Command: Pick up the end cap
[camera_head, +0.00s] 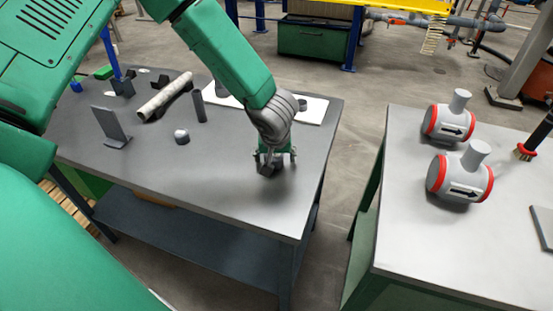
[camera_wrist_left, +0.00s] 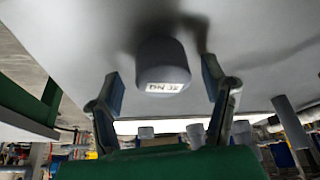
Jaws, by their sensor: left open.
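The end cap, taken to be the grey rounded cylinder with a white label reading about "DN 32" (camera_wrist_left: 163,65), sits on the grey table in the left wrist view. My left gripper (camera_wrist_left: 165,88) is open, with one finger on each side of the cap and visible gaps between. In the head view my left gripper (camera_head: 273,163) points down at the near right part of the left table (camera_head: 220,195). There the gripper mostly hides the cap, and I cannot tell cap from fingers. My right gripper is not in view.
The left table also bears a small round piece (camera_head: 182,137), a dark upright cylinder (camera_head: 199,106), an angled bracket (camera_head: 110,127) and a pipe on a stand (camera_head: 166,96). Two red-ringed grey fittings (camera_head: 460,175) stand on the right table (camera_head: 415,240). A floor gap separates the tables.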

